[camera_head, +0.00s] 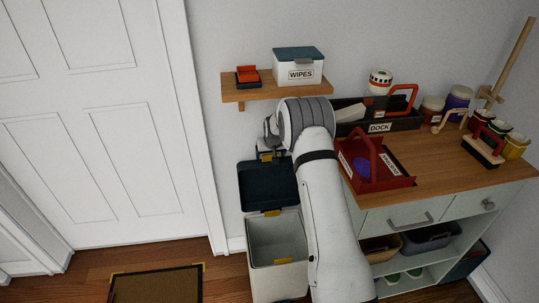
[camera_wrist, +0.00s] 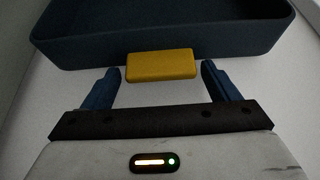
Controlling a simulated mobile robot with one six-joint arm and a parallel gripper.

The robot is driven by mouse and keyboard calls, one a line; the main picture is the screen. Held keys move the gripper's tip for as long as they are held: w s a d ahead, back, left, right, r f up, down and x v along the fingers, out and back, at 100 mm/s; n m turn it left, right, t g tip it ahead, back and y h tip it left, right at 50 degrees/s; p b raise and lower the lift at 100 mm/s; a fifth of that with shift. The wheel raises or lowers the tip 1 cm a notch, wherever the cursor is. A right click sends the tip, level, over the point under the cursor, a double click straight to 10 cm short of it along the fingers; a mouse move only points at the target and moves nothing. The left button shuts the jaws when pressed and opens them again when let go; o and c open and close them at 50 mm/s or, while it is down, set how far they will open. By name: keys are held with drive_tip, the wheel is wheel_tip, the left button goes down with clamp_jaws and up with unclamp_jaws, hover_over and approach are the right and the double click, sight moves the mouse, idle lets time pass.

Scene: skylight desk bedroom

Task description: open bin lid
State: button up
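The bin (camera_head: 278,238) stands on the floor by the wall, with a pale body and its open top showing. Its dark blue lid (camera_head: 268,186) is raised, tilted up at the back toward the wall. A yellow tab shows on the lid's upper edge, and in the wrist view the yellow tab (camera_wrist: 160,65) projects from the lid's rim (camera_wrist: 90,62). My gripper (camera_wrist: 159,76) is open, with one finger on each side of the tab and gaps between. In the head view my arm partly hides the gripper and the bin's right side.
A wall shelf (camera_head: 252,94) above holds a wipes box (camera_head: 298,70) and a small red item. A cabinet (camera_head: 400,212) with a cluttered wooden top stands at the right. A white door (camera_head: 100,130) and a doormat (camera_head: 156,287) are at the left.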

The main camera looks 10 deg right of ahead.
drive_tip(key=shift+o, duration=0.3)
drive_tip(key=v, duration=0.7)
drive_tip(key=shift+s+r, duration=0.15)
drive_tip(key=shift+r, duration=0.05)
